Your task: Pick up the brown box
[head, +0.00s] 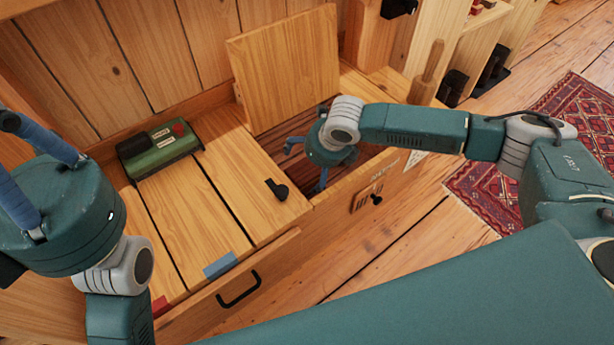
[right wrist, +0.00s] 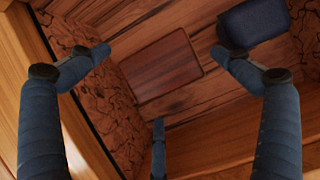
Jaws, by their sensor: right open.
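A flat brown box (right wrist: 160,66) lies on the wooden floor of an open compartment in the right wrist view. In the head view I cannot make it out; my arm and the compartment walls hide much of the inside. My right gripper (head: 304,167) is at the mouth of the compartment, pointing down. In the right wrist view its blue fingers are spread wide and empty, with the box apart from them, below and between. My left gripper (head: 40,170) is at the left edge of the head view, its fingertips partly cut off.
A dark blue object (right wrist: 253,22) lies near the box in the compartment. The wooden lid (head: 285,68) stands raised behind the opening. A green device (head: 158,147) and a black latch (head: 277,189) are on the bench top. A patterned rug (head: 480,193) lies on the floor at right.

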